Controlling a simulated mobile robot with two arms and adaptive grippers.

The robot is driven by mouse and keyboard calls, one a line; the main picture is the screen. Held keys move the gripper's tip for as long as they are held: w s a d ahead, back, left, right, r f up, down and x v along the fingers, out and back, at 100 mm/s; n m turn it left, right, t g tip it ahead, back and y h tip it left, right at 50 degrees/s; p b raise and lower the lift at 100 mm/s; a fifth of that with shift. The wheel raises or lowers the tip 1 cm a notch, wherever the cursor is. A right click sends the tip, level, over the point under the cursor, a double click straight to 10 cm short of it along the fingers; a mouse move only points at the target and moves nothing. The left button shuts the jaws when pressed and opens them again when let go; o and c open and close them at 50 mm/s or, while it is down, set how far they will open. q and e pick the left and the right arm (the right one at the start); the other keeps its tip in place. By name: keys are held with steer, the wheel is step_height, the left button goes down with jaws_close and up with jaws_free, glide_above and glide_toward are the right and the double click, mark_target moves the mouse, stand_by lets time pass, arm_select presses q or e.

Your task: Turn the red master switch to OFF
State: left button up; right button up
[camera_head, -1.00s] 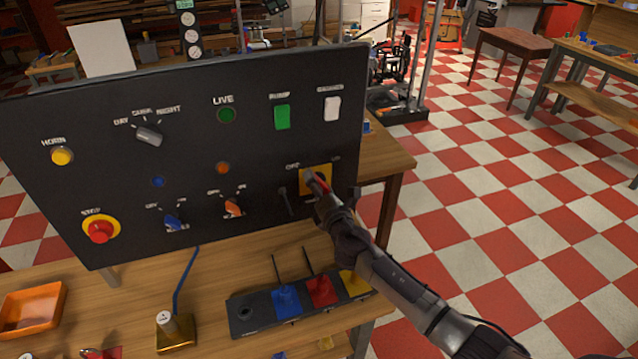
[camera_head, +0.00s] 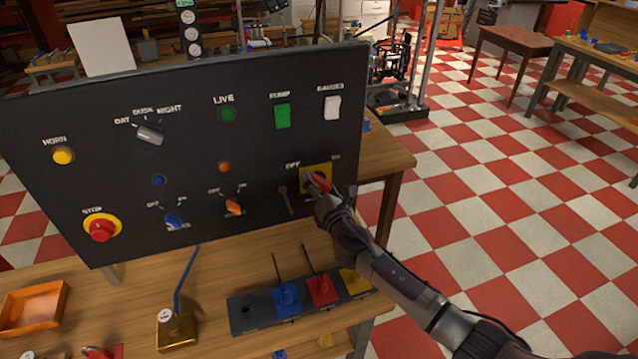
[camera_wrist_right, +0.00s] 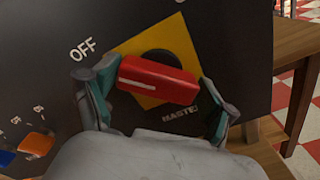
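The red master switch handle (camera_wrist_right: 158,80) sits on a yellow square plate (camera_wrist_right: 168,45) marked MASTER, on the lower right of the black panel. Its white line is on the left part of the handle and points left, below the direction of the OFF label (camera_wrist_right: 83,49). In the head view the handle (camera_head: 319,183) shows partly past my gripper. My right gripper (camera_wrist_right: 158,100) has one finger at each end of the handle, seemingly touching both. The right gripper (camera_head: 322,192) hides part of the plate in the head view. My left gripper is not in view.
The black panel (camera_head: 190,100) also carries an orange knob (camera_head: 233,208), a blue knob (camera_head: 174,221) and a red stop button (camera_head: 101,230). Open floor lies to the right.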

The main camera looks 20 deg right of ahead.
steer(key=shift+o, duration=0.6)
steer(key=s, duration=1.2)
steer(key=shift+d, duration=0.2)
